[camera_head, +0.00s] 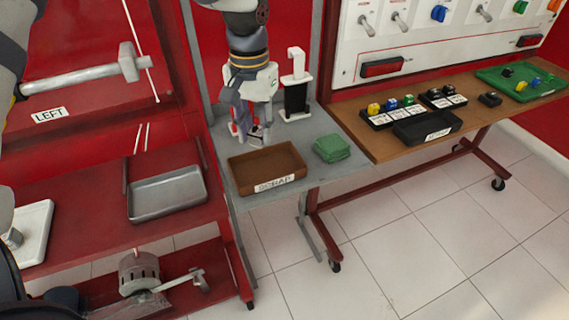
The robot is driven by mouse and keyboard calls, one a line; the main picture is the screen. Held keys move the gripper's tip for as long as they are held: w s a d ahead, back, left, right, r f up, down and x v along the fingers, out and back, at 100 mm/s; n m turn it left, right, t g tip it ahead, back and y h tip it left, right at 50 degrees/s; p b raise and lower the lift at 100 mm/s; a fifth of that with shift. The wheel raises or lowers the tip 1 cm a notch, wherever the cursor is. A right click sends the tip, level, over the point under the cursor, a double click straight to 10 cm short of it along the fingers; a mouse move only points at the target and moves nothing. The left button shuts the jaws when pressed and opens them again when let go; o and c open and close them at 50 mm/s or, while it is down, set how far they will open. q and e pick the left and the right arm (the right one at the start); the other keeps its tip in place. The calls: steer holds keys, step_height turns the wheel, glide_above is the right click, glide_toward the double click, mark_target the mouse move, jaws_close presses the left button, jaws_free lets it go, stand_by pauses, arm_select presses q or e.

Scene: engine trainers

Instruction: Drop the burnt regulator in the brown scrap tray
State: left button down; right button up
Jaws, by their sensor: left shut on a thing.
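The brown scrap tray (266,169), labelled SCRAP on its front, stands on the grey bench and looks empty. My left gripper (257,137) points down just behind the tray's back rim, over the grey bench. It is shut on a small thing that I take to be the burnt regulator. The fingers mostly hide that thing, so I cannot make out its shape or any burn marks. My right gripper is not in view.
A black and white bottle-like holder (296,88) stands behind. A metal tray (167,193) lies on the red bench at left. A wooden table (420,135) at right carries a black labelled tray and several small parts.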

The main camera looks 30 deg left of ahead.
mark_target(256, 145)
arm_select(q)
steer(key=f, duration=0.2)
steer(key=f+b, duration=0.1)
steer(key=f, duration=0.1)
steer(key=shift+s+a+f, duration=0.2)
steer(key=shift+f, duration=0.15)
steer(key=shift+f+b, duration=0.3)
steer(key=shift+f, duration=0.2)
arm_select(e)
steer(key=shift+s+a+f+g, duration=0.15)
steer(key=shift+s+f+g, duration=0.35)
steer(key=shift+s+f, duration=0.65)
arm_select(q)
steer(key=c, duration=1.2)
jaws_free()
steer(key=shift+d, duration=0.1)
step_height(256, 145, up, 12)
steer(key=shift+r, duration=0.1)
